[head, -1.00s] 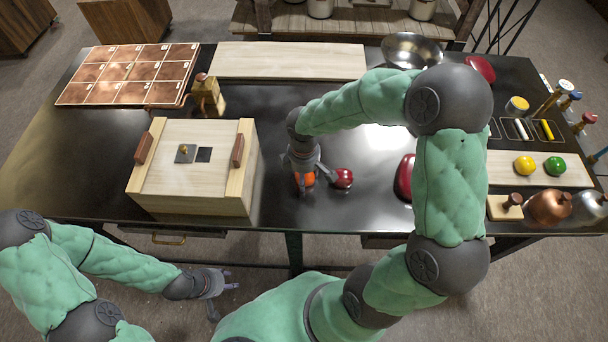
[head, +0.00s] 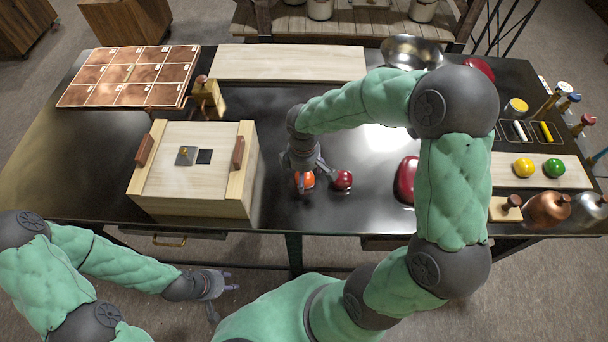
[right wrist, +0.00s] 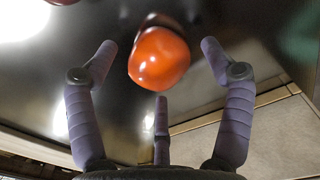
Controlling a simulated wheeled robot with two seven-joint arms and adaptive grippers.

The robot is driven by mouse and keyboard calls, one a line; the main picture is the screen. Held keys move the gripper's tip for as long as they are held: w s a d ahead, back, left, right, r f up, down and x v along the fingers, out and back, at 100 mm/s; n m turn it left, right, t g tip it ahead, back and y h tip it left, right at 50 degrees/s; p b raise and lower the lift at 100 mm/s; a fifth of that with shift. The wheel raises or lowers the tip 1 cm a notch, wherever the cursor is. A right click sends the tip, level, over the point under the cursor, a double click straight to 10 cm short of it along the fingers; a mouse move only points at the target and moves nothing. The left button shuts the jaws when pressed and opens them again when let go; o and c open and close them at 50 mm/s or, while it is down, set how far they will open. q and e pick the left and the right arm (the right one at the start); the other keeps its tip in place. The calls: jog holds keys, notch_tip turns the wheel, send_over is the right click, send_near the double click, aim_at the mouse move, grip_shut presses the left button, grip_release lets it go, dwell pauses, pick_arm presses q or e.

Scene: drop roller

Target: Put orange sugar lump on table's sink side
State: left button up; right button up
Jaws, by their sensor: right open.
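The orange sugar lump (head: 307,180) is a glossy rounded piece on the black table (head: 345,215), near its front edge and right of the wooden box. My right gripper (head: 313,170) is over it, with fingers spread around it and partly hiding it. In the right wrist view the orange lump (right wrist: 159,58) sits between the open fingers, with a gap on both sides. My left gripper (head: 222,290) is open and empty, in front of the table and below its top. I cannot tell which part of the table is the sink side.
A red lump (head: 342,180) lies close to the right of the fingers. A dark red piece (head: 405,180) is partly behind my right arm. The lidded wooden box (head: 195,190) stands left. A metal bowl (head: 410,50) and pale board (head: 290,62) are at the back.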

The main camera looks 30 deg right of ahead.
notch_tip(320, 180, up, 10)
jog(key=shift+s+a+f+p, duration=0.1)
jog(key=shift+f+p, duration=0.15)
jog(key=shift+p, duration=0.8)
jog(key=shift+r, duration=0.6)
